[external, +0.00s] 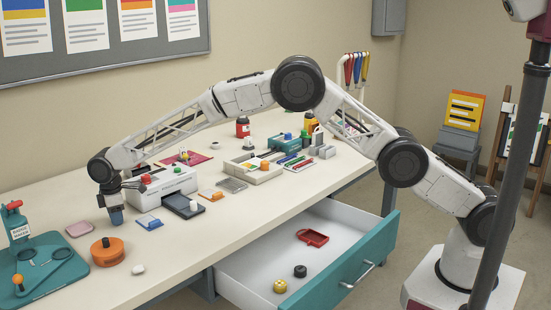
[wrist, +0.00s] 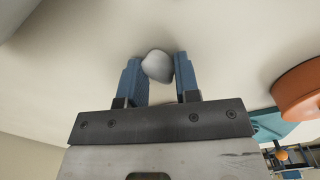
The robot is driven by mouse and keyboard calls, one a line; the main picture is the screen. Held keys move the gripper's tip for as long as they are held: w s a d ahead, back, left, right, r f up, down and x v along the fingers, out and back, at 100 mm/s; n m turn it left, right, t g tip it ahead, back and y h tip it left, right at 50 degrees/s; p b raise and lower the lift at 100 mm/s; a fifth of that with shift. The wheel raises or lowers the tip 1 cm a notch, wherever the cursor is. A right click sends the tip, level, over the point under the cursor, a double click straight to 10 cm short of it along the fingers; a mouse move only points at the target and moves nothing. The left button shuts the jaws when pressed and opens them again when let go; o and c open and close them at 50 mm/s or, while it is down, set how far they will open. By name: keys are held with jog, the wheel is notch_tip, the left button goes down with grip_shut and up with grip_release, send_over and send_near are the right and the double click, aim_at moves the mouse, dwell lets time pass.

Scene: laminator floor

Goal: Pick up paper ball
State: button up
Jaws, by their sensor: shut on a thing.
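My gripper (wrist: 159,68) is shut on a pale grey-white rounded lump, the paper ball (wrist: 157,66). The ball sits between the two blue fingertips in the wrist view. The ball is hidden there by the fingers. I cannot tell if it touches the tabletop.
A teal tool (external: 45,268) is at the left. The white machine (external: 165,187) is close at the right. The teal-fronted drawer (external: 345,275) is open.

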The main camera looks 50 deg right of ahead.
jog(key=shift+r, duration=0.15)
jog(key=shift+r, duration=1.55)
jog(key=shift+s+d+r, duration=0.2)
jog(key=shift+s+d, duration=0.05)
jog(key=shift+s, duration=0.15)
jog(key=shift+s+d+r, duration=0.2)
jog(key=shift+s+d, duration=1.3)
jog(key=shift+s, duration=0.5)
jog(key=shift+s+d+r, duration=0.2)
jog(key=shift+s+d, duration=1.3)
jog(key=shift+s, duration=0.55)
jog(key=shift+s+d+r, duration=0.2)
jog(key=shift+s+d, duration=1.3)
jog(key=shift+s, duration=0.5)
